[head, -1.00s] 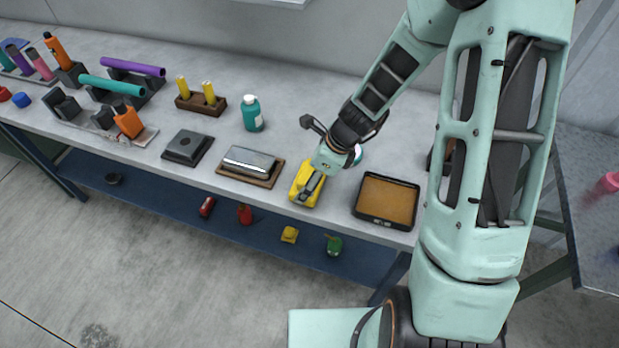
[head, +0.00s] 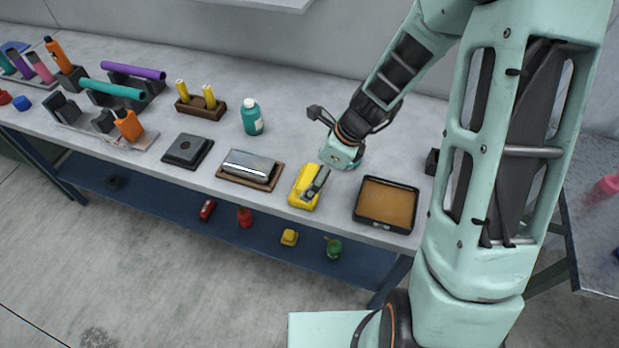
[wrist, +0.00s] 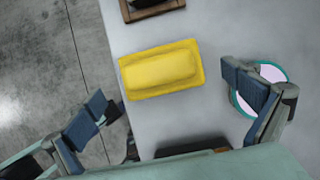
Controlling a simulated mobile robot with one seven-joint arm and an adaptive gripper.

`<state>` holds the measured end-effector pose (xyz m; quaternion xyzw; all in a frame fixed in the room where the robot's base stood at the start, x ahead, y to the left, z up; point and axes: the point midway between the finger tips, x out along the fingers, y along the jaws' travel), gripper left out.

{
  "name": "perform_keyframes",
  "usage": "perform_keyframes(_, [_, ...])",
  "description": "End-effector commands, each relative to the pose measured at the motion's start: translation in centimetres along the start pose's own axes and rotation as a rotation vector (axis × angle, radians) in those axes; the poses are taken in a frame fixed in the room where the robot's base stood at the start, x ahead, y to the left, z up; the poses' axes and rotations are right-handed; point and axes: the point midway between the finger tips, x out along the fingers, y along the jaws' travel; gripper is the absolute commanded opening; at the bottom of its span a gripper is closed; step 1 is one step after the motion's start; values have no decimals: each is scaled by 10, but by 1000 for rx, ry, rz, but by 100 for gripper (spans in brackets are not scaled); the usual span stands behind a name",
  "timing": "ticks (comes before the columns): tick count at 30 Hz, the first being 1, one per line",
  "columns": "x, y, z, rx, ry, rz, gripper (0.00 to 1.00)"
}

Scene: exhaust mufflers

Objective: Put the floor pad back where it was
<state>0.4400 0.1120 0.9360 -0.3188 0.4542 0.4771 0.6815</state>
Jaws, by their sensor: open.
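No thing is marked as the floor pad, and I cannot tell for sure which it is. A yellow block (head: 302,194) with a raised rounded top lies on the grey bench near its front edge. It shows whole in the wrist view (wrist: 160,70). A round disc (wrist: 262,85) with a teal rim and pale pink face lies to its right in the wrist view, partly behind a finger. My gripper (head: 318,183) is open and empty above the block; in the wrist view its fingers (wrist: 168,95) stand wide apart, and no contact with the block shows.
A tan-filled black tray (head: 387,228) is right of the block; a silver piece on a wooden base (head: 250,168) and a dark square block (head: 187,150) are left. A teal bottle (head: 252,118) stands behind. Several small items lie on the blue lower shelf (head: 175,205).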

Motion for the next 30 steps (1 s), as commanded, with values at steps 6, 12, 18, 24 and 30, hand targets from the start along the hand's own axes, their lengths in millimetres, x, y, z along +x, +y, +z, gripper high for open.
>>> perform_keyframes(6, [-42, -1, 1, 0, 0, -4, 100])
perform_keyframes(12, [-66, 0, 0, 0, 0, -2, 100])
perform_keyframes(18, [-74, 0, 0, 1, 0, 0, 100])
perform_keyframes(24, [-75, 0, 0, 1, 0, 0, 100])
perform_keyframes(30, [-74, 0, 0, 1, 0, 0, 100])
